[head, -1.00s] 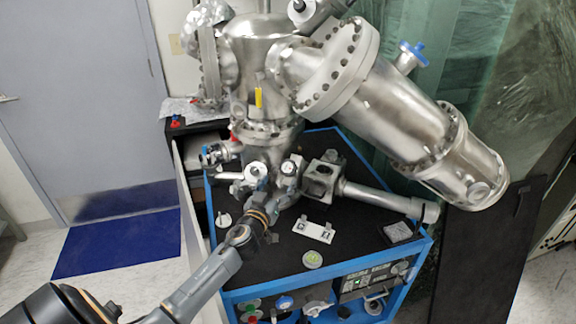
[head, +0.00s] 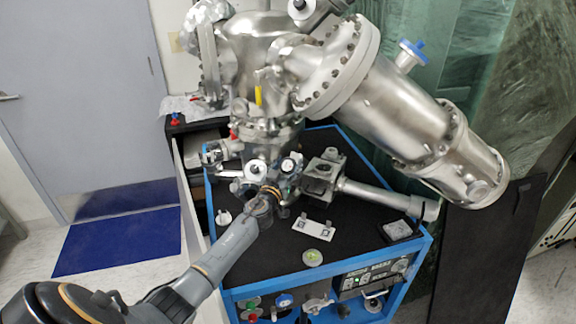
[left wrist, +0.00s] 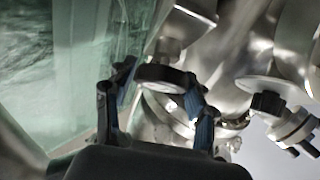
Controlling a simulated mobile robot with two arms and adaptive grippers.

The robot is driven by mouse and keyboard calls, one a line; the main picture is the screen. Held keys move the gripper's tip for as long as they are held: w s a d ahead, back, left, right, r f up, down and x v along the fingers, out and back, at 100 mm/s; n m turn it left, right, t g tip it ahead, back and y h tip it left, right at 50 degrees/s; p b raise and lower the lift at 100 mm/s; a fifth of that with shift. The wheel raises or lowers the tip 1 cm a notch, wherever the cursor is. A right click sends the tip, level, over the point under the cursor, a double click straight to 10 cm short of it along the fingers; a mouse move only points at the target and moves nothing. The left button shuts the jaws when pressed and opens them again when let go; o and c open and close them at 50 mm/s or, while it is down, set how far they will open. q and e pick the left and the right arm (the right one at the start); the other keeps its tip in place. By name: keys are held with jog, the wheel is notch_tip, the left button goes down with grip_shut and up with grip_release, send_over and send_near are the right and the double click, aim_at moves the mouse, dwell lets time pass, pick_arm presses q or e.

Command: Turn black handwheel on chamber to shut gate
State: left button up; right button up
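My left gripper (head: 284,194) reaches from the lower left to the small fittings at the foot of the steel chamber (head: 268,60). In the left wrist view its two dark fingers with blue pads (left wrist: 160,84) stand apart and look open. A round black handwheel (left wrist: 160,74) shows between and just beyond the fingertips; whether they touch its rim I cannot tell. In the head view the handwheel is too small and partly covered to pick out surely. My right gripper is not in view.
The chamber stands on a black-topped cart with a blue frame (head: 330,280). A large steel cylinder (head: 400,115) slants right above it. A horizontal tube (head: 375,194) lies right of the gripper. A white plate (head: 313,229) and a round green-centred disc (head: 312,257) rest on the cart top.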

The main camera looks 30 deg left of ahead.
pick_arm(q)
jog(key=c, duration=0.6)
jog(key=shift+o, duration=0.2)
jog(key=shift+m+h, duration=0.3)
jog(key=shift+m, duration=0.1)
